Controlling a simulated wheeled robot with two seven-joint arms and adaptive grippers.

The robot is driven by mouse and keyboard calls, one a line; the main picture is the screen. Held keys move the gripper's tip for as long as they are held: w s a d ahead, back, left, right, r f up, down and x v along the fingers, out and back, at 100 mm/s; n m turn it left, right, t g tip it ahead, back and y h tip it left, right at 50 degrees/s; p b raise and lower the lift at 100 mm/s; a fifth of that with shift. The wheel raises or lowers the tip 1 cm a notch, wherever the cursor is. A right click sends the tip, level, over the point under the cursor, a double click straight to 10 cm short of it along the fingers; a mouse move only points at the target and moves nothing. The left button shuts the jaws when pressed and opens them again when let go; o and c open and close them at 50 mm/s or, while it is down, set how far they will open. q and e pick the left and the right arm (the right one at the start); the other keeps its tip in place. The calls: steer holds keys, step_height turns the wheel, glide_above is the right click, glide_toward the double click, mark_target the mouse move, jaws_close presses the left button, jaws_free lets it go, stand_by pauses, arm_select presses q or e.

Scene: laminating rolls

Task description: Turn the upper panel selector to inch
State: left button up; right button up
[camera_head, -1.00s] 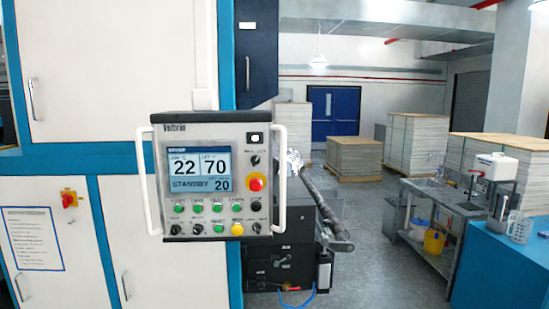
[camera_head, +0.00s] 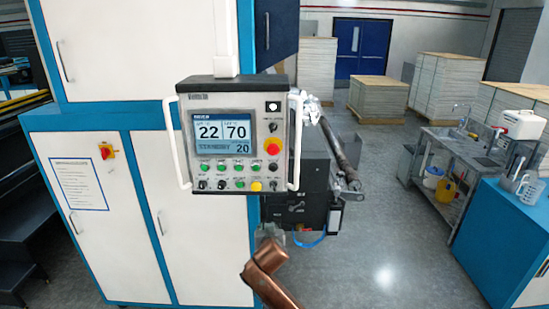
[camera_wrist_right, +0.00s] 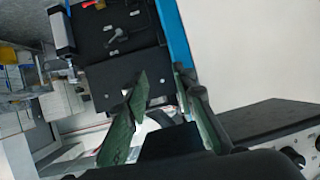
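The grey control panel (camera_head: 232,135) hangs in front of the white cabinet in the head view, its screen (camera_head: 222,135) reading 22, 70 and STANDBY 20. A small black selector (camera_head: 272,127) sits at the upper right of its face, above the red emergency button (camera_head: 272,146). The selector's pointing direction and label are too small to read. My right gripper (camera_head: 268,234) is below the panel, apart from it. The right wrist view shows its green fingers (camera_wrist_right: 162,85) spread with nothing between them, and a panel edge (camera_wrist_right: 285,120) at the right. My left gripper is not in view.
A black machine unit (camera_head: 295,205) with a long roller (camera_head: 338,150) stands behind and right of the panel. A white handle (camera_head: 296,142) flanks the panel's right side. Clear floor lies to the right, before a sink bench (camera_head: 455,150) and blue counter (camera_head: 510,235).

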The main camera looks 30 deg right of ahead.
mark_target(274, 128)
steer(key=s+a+r+m+t+h+p, duration=0.1)
steer(key=s+r+m+t+h, duration=0.15)
steer(key=r, duration=1.65)
steer(key=s+r+m+t+h+p, duration=0.1)
steer(key=s+r+m, duration=0.3)
steer(key=r, duration=1.5)
steer(key=shift+h, duration=0.25)
steer(key=x, duration=0.2)
steer(key=p+x, duration=0.1)
steer(key=x, duration=0.1)
steer(key=p+x, duration=0.1)
steer(key=x, duration=0.1)
steer(key=shift+w+d+r, duration=0.2)
steer(key=shift+w+r, duration=0.1)
steer(key=shift+r, duration=0.05)
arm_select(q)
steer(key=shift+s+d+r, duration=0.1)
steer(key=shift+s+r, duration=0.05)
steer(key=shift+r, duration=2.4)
arm_select(e)
steer(key=shift+w+d+f, duration=0.1)
steer(key=shift+w+d, duration=0.15)
steer(key=shift+w, duration=0.3)
steer(key=shift+c, duration=0.5)
jaws_close()
